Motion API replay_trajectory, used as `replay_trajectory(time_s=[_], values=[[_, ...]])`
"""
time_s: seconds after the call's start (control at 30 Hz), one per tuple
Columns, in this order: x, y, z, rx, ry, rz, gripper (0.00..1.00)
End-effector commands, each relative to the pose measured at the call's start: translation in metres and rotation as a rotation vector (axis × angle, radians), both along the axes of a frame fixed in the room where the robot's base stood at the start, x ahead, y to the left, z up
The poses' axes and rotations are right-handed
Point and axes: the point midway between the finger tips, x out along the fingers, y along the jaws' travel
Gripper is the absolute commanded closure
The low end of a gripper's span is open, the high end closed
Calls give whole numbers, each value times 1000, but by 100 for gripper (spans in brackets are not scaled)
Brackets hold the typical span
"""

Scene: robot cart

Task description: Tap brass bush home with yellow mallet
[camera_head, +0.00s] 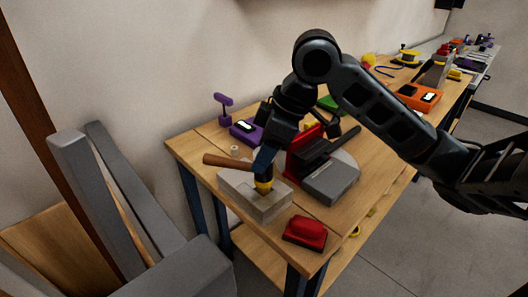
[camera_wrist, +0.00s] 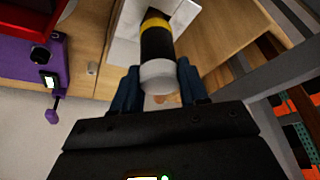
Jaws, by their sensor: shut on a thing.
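The yellow mallet (camera_head: 264,185) has a black head with a yellow band and a brown wooden handle (camera_head: 225,160) that points left. In the wrist view its head (camera_wrist: 158,45) shows a pale grey end face between my fingers. My gripper (camera_head: 264,163) is shut on the mallet, pointing down over a pale grey block (camera_head: 268,208). The mallet's lower end is at the block's top; I cannot tell whether it touches. The block also shows in the wrist view (camera_wrist: 122,40). I cannot make out the brass bush; the mallet and gripper may hide it.
A grey and red machine (camera_head: 330,182) stands close right of the block. A red box (camera_head: 305,232) sits at the bench's front edge. A purple device (camera_head: 246,131) and a small pale cylinder (camera_head: 234,150) are behind. An orange case (camera_head: 418,96) lies farther along the bench.

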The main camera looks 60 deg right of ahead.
Motion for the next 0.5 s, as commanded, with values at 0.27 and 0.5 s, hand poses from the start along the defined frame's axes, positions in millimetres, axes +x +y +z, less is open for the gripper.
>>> replay_trajectory(time_s=[0.27, 0.5], values=[[0, 0, -1, 0, 0, 0, 100], [0, 0, 4, 0, 0, 0, 100]])
